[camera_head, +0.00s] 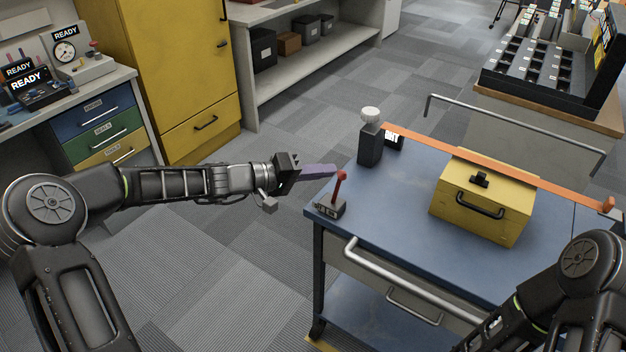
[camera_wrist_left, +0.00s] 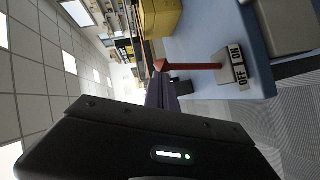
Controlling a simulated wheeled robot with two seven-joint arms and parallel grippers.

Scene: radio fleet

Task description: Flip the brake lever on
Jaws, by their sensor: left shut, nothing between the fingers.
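A yellow box (camera_head: 485,200) sits on the cart under an orange strap (camera_head: 470,162). A silver handle (camera_head: 400,285) runs along the cart's front. Bare carpet lies left of the cart.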

